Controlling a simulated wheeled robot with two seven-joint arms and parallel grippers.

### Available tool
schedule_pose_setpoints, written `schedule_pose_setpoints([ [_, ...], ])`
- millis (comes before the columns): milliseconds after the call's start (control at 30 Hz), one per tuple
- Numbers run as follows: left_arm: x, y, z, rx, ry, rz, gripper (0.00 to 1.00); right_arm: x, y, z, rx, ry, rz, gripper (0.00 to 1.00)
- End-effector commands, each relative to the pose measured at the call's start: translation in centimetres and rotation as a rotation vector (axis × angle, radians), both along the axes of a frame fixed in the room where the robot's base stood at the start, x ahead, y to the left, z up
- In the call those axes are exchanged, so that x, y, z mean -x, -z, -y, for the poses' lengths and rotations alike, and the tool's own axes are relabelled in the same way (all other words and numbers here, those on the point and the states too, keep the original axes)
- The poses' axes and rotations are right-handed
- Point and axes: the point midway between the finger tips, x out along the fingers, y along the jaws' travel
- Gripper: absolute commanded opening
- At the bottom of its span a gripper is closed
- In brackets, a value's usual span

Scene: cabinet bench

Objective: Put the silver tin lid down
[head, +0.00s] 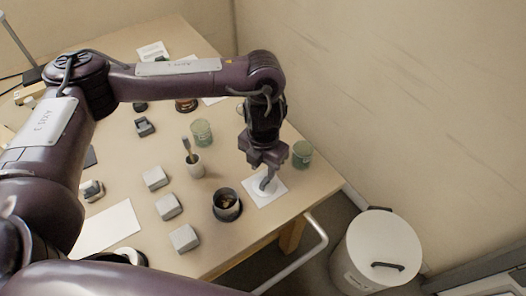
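My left gripper (267,176) points down over a white square sheet (277,193) near the table's right edge. A small grey, rounded piece (267,186) shows right below the fingers, over the sheet. It may be the silver tin lid, but it is small and partly hidden by the gripper. I cannot tell whether the fingers are closed on it or whether it touches the sheet. My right gripper is not in view.
A green glass jar (302,154) stands close right of the gripper. A dark pot (227,204) stands to its left, with a cup holding a brush (194,166) and another green glass (201,132) behind. Several grey blocks (169,206) lie further left. A white bin (378,250) stands on the floor.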

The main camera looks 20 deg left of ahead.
Motion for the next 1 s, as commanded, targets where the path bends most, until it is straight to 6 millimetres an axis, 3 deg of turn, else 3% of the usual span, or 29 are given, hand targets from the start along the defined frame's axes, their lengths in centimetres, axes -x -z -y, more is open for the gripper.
schedule_pose_setpoints([
  [100, -0.1, -2.6, -0.1, -0.002, 0.0, 0.004, 0.35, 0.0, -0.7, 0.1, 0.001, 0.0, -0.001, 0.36],
  [300, 0.0, -4.5, 0.0, -0.001, -0.001, 0.0, 0.35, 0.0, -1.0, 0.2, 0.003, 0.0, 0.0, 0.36],
  [1000, 0.0, -4.8, 0.0, 0.0, -0.001, -0.001, 0.35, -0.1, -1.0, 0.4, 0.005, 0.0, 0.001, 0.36],
])
